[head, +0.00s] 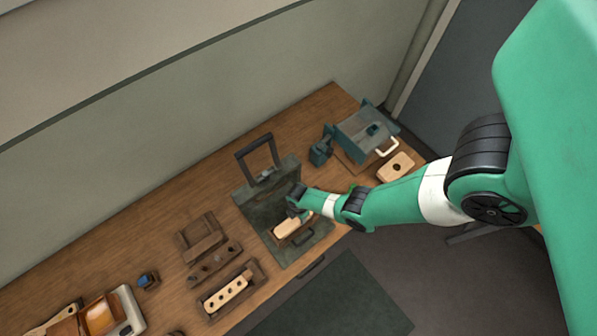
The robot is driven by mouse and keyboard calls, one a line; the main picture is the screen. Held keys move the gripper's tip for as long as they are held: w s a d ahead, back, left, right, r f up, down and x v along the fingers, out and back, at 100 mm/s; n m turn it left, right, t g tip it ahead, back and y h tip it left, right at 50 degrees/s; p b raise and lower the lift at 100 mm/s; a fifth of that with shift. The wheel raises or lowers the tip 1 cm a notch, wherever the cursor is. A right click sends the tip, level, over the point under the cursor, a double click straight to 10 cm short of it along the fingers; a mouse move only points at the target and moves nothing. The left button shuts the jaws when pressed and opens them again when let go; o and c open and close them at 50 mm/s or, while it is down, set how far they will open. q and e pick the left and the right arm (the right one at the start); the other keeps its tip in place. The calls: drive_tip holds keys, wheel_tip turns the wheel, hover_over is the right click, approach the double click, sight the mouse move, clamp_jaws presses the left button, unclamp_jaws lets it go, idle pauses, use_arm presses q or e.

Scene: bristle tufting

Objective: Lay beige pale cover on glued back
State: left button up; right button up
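A pale beige block (290,226), plain on top, is at a dark brown wooden holder on the green mat (262,216). I cannot tell whether this is the cover, the back or both stacked. My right gripper (299,211) is right at the block's upper end, pointing down. Its fingers are hidden by my wrist, so I cannot tell whether it is open or touching the block. Another pale beige piece with a dark round hole (396,168) lies at the table's right end. My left gripper is not in view.
A black-framed device (259,160) stands behind the mat. A teal machine (362,131) stands at the back right. A wooden tray (210,307) holds a beige piece with several holes. Brown wooden blocks (201,238) and a small blue item (147,281) are to the left.

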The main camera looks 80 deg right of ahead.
drive_tip(key=shift+f, duration=0.25)
drive_tip(key=o, duration=1.6)
drive_tip(key=shift+c, duration=0.2)
